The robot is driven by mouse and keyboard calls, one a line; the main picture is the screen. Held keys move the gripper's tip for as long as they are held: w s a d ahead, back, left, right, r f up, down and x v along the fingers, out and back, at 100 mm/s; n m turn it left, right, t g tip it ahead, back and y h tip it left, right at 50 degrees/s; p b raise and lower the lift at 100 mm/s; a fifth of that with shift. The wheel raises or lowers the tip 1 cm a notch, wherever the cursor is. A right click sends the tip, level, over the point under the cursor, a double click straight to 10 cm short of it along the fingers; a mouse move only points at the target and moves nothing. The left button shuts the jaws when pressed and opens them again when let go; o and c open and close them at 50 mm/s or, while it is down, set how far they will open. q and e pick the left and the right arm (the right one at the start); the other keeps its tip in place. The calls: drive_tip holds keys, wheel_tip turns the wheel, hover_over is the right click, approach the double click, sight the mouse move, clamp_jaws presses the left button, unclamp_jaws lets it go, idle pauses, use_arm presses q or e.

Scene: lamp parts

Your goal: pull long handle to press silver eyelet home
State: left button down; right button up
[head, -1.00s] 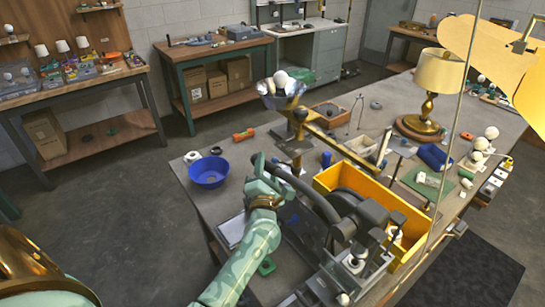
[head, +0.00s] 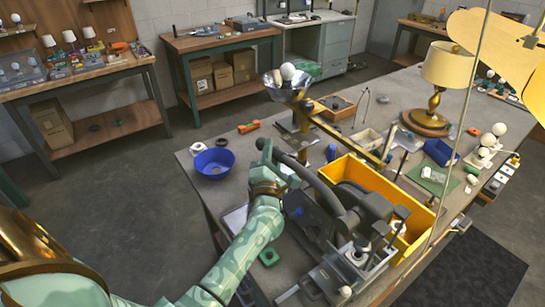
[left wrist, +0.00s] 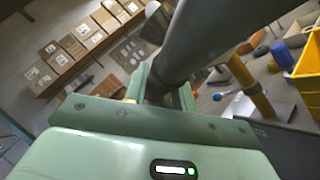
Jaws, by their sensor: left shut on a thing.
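The long dark grey handle (head: 318,187) rises in a curve from the bench press (head: 352,228) toward the left. My left gripper (head: 267,165) is shut on the handle near its upper far end. In the left wrist view the handle (left wrist: 200,45) is a thick dark bar passing between the green fingers (left wrist: 158,86). The press stands at the near side of the bench, in front of the yellow bin. I cannot make out the silver eyelet; it is too small or hidden at the press. My right gripper is not in view.
A blue bowl (head: 213,163) sits left of the handle. A yellow bin (head: 350,172) stands right behind the press. A brass post holds a silver reflector (head: 281,90) with a white bulb beyond the gripper. A brass lamp (head: 430,110) stands at the back right.

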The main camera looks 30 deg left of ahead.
use_arm(q)
drive_tip(key=d+r+m+t, duration=0.1)
drive_tip(key=r+m, duration=0.1)
drive_tip(key=r, duration=0.2)
drive_tip(key=d+r+m+t+h+p, duration=0.1)
drive_tip(key=r+m+t, duration=0.1)
drive_tip(key=r, duration=0.2)
drive_tip(key=s+d+r+m+t+h, duration=0.1)
drive_tip(key=r+m+t, duration=0.1)
drive_tip(key=r, duration=0.2)
drive_tip(key=shift+s+p, duration=0.1)
drive_tip(key=shift+p, duration=0.3)
drive_tip(key=s+d+r+m+t+h+p, duration=0.2)
drive_tip(key=s+d+r+m+t+h, duration=0.1)
drive_tip(key=d+r+m+h, duration=0.5)
drive_tip(key=r+m+h, duration=0.1)
drive_tip(key=m+h, duration=0.2)
drive_tip(key=shift+s+r+m+t, duration=0.2)
drive_tip(key=shift+r+m+t, duration=0.1)
drive_tip(key=shift+m+t, duration=0.1)
drive_tip(key=shift+d+p, duration=0.1)
drive_tip(key=shift+p, duration=0.2)
